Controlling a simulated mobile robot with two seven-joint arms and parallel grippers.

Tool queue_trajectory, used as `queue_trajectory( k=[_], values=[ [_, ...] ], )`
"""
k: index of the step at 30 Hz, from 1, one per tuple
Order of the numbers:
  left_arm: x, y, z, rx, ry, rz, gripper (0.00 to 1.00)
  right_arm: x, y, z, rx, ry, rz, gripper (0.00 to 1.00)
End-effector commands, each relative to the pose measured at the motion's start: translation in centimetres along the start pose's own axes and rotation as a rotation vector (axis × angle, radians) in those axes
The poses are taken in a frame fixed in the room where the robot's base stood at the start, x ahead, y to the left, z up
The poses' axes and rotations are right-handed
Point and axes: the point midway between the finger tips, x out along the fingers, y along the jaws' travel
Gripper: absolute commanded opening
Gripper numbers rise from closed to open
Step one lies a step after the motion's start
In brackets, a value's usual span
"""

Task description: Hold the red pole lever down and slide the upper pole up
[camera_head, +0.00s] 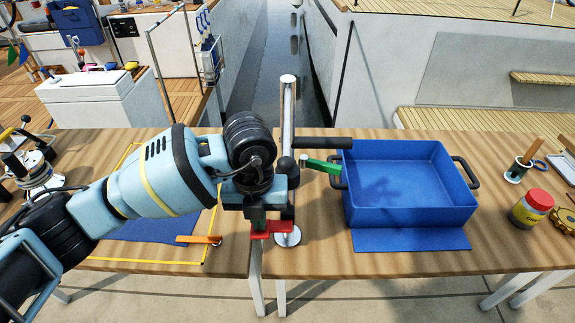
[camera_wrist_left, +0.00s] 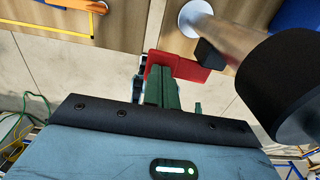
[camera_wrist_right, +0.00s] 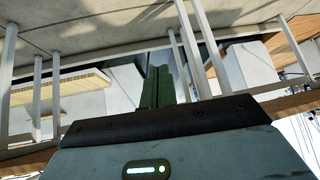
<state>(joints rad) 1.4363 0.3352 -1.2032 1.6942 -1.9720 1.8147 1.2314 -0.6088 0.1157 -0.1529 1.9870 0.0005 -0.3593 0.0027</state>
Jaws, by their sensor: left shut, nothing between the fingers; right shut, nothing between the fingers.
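A chrome pole (camera_head: 288,105) stands upright at the table's middle, with a black horizontal bar (camera_head: 322,143) and a green handle (camera_head: 320,166) at its right. Its round base plate (camera_head: 288,237) rests on the table. The red lever (camera_head: 270,229) sits low on the pole. My left gripper (camera_head: 257,222) is shut and empty, its fingertips at the lever; contact is unclear. The left wrist view shows the red lever (camera_wrist_left: 188,67) just beyond the fingertips. My right gripper (camera_wrist_right: 158,72) is shut and empty in the right wrist view, away from the pole; the head view does not show it.
A blue bin (camera_head: 400,205) stands right of the pole on a blue mat (camera_head: 412,239). The table (camera_head: 310,262) is bare in front of the pole.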

Motion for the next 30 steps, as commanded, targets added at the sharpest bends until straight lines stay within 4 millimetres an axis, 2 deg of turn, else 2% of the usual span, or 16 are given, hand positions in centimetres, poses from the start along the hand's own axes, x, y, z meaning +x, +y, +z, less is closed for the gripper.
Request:
queue_trajectory(
  k=[17,20,23,26,27,29,30],
  values=[
    [1.6,0.0,-0.1,0.000,0.003,0.000,0.00,0.2,0.0,0.7,0.001,-0.012,-0.001,0.00],
    [1.6,0.0,-0.1,0.000,0.002,0.000,0.00,0.3,0.0,0.2,0.010,-0.001,-0.001,0.12],
    [1.6,0.0,-0.1,0.000,0.002,0.001,0.00,0.8,0.2,-1.5,0.043,0.031,-0.011,0.25],
    [1.6,0.0,-0.1,0.000,0.002,0.001,0.00,1.7,0.7,-5.1,0.126,0.097,-0.040,0.38],
    [1.6,0.0,-0.1,0.000,0.002,0.001,0.00,2.1,0.9,-7.1,0.171,0.132,-0.060,0.41],
    [1.6,0.0,-0.1,0.000,0.002,0.001,0.00,2.5,1.2,-10.5,0.249,0.189,-0.099,0.41],
    [1.6,0.0,-0.1,0.000,0.002,0.001,0.00,2.6,1.4,-12.9,0.304,0.228,-0.131,0.41]
  ],
)
